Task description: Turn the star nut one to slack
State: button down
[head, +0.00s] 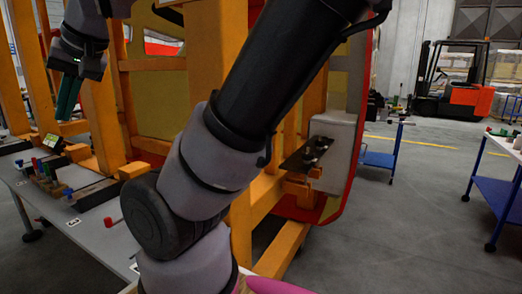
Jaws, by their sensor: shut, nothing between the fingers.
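My gripper (67,108) hangs in the upper left, pointing down, with its teal fingers together and nothing between them. It is in front of the orange frame (98,115) and above the far part of the grey worktable (95,232). A dark plate (306,156) with small dark knobs is fixed at the lower right of the frame, well apart from my gripper. The knobs are too small to tell whether one is a star nut. My own arm crosses the middle and hides much of the frame.
The worktable bears several coloured handles (48,172) and a red-capped piece (108,222). A red-edged nosecone panel (357,130) stands behind the frame. Blue carts (380,159) and a forklift (455,85) are at the right. The floor between is clear.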

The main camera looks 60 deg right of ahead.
aim_at(319, 144)
jog(key=z, duration=2.55)
